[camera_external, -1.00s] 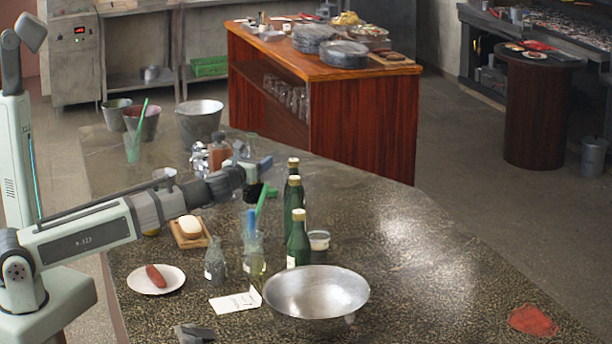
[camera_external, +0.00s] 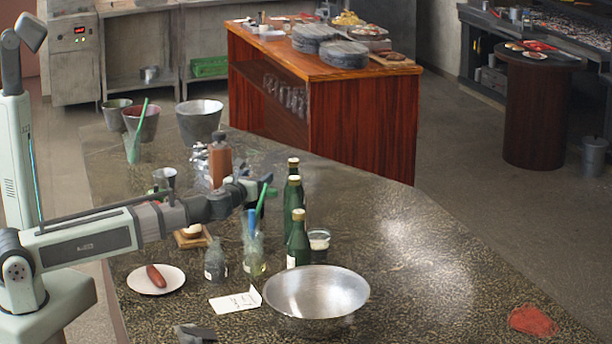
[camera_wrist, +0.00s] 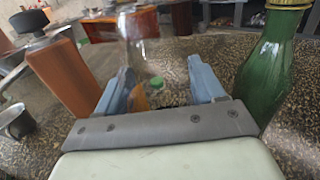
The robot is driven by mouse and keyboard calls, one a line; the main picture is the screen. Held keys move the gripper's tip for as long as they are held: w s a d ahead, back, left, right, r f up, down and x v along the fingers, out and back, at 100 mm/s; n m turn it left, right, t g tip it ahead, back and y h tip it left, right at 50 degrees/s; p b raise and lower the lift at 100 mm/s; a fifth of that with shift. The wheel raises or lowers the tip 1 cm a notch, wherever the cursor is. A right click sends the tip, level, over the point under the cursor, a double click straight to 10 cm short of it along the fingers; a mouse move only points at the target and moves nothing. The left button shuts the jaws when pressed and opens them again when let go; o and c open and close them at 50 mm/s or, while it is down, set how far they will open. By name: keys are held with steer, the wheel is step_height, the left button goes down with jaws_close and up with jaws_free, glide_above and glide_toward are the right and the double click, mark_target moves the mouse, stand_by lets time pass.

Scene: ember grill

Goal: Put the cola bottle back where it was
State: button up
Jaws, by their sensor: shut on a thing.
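My gripper (camera_external: 252,188) is above the left-middle of the counter, beside the green bottles. Its blue fingers show in the wrist view (camera_wrist: 165,90) and are shut on a clear, see-through bottle, which I take for the cola bottle (camera_wrist: 134,55). A green cap (camera_wrist: 155,83) shows between the fingers. In the external view the bottle is mostly hidden by the gripper, and its tilt is hard to tell. A small glass with dark liquid (camera_external: 319,240) stands right of the green bottles.
Green bottles (camera_external: 298,240) stand close right of my gripper. A straw glass (camera_external: 253,257) and a small clear bottle (camera_external: 215,262) are in front. A steel bowl (camera_external: 316,290) is nearer. The counter's right side is mostly clear.

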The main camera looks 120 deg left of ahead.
steer(key=shift+f, duration=0.1)
steer(key=o, duration=1.3)
steer(key=d, duration=1.2)
